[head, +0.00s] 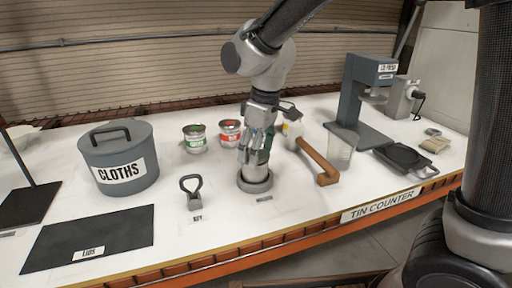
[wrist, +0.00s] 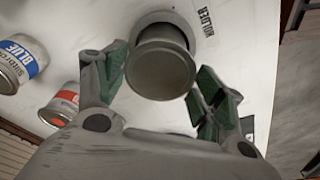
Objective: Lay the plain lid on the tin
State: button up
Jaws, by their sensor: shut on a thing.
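My gripper (head: 253,155) points down over the round grey holder (head: 255,184) near the middle of the counter. In the wrist view my gripper (wrist: 162,75) has its green-padded fingers on either side of a round, plain grey disc, which looks like the plain lid (wrist: 162,72). The disc lies in line with the holder. A grey cylinder behind it, seemingly the tin (wrist: 162,27), stands in the holder and is mostly hidden. I cannot tell whether the lid touches the tin's rim. The dark LIDS mat (head: 90,240) at the front left is bare.
A green-labelled tin (head: 195,139) and a red-labelled tin (head: 230,133) stand behind my gripper. A key (head: 192,192) stands left of the holder. A wooden-handled mallet (head: 318,162) lies close on the right. A CLOTHS bin (head: 120,160) is at left, a press (head: 362,105) at right.

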jog(key=o, duration=0.8)
jog(key=shift+c, duration=0.2)
notch_tip(320, 180, up, 11)
jog(key=d, duration=0.1)
jog(key=s+d+m+t, duration=0.1)
jog(key=s+d+m, duration=0.3)
jog(key=d, duration=0.6)
jog(key=s+d+f+m+t+h, duration=0.1)
jog(key=s+d+m, duration=0.3)
jog(key=s+d, duration=0.3)
jog(key=s+d+m+t, duration=0.1)
jog(key=s+d+m, duration=0.3)
jog(key=d, duration=1)
jog(key=shift+s+d+f+h, duration=0.3)
jog(key=shift+s+f, duration=0.1)
jog(key=shift+s, duration=0.25)
